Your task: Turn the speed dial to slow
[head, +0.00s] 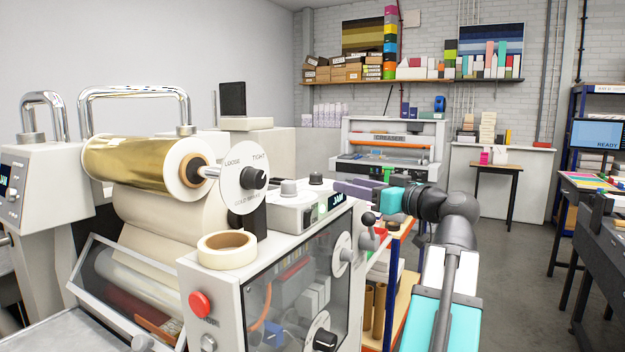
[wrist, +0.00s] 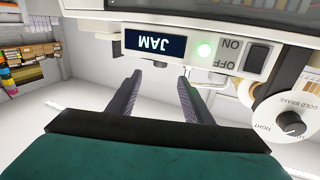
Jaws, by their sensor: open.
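No dial label reading speed or slow is legible, so I cannot tell which dial is the speed dial. White round dials with dark knobs are on the machine's side, an upper one (head: 342,254) and a lower one (head: 323,338). My gripper (wrist: 158,78) is open and empty, its fingers pointing towards the box front with the JAM display (wrist: 155,46). In the head view my gripper (head: 352,188) is beside the box's right end.
The gold brake dial (head: 243,180), marked loose and tight, stands by the gold foil roll (head: 135,160). A tape roll (head: 227,250) and red button (head: 200,304) are on the near machine.

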